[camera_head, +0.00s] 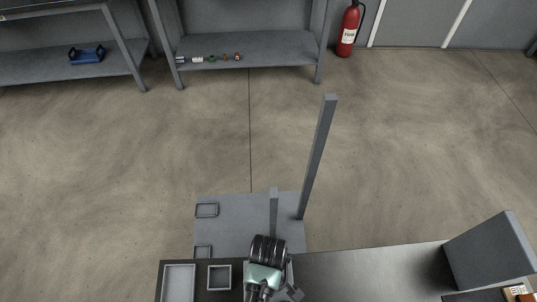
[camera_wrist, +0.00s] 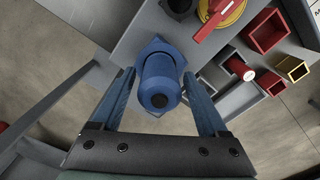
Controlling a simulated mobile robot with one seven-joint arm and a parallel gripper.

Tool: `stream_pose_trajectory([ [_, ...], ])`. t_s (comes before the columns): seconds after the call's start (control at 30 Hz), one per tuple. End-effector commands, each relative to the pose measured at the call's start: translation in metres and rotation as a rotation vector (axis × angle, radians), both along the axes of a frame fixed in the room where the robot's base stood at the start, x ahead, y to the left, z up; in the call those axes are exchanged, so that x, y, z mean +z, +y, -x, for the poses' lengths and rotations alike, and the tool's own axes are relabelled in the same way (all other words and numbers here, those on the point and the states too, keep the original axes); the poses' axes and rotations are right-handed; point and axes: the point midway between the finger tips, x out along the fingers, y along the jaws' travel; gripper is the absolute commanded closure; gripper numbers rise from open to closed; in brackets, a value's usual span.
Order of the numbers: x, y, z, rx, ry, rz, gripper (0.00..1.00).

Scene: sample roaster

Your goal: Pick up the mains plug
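The mains plug (camera_wrist: 160,85) is a blue round-bodied piece with a dark hole in its near end. In the wrist view it sits against a blue angular flange (camera_wrist: 156,46) on a grey panel. My gripper (camera_wrist: 160,77) has one finger on each side of the plug. The fingers look apart from its body, with narrow gaps on both sides. In the head view my arm covers this spot, and the plug does not show.
In the wrist view, a red rotary handle on a yellow disc (camera_wrist: 232,12) is beside the plug. Red open boxes (camera_wrist: 268,30) and a yellow one (camera_wrist: 292,68) stand right. The head view shows shelves (camera_head: 250,47), a fire extinguisher (camera_head: 349,28) and clear floor.

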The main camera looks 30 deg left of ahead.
Motion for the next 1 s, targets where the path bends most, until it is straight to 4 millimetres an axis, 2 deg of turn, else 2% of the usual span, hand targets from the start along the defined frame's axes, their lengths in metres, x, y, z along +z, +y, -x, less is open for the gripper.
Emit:
stream_pose_trajectory([
  [0.03, 0.0, 0.0, 0.0, 0.0, 0.0, 0.0, 0.34],
  [0.07, 0.0, 0.0, 0.0, 0.0, 0.0, 0.0, 0.4],
  [0.4, 0.0, 0.0, 0.0, 0.0, 0.0, 0.0, 1.0],
  [0.77, 0.005, 0.0, -0.001, 0.0, -0.002, 0.0, 1.0],
  [0.87, 0.016, 0.0, -0.001, 0.0, -0.004, -0.001, 1.0],
  [1.0, 0.041, 0.0, -0.002, 0.0, -0.006, -0.001, 1.0],
])
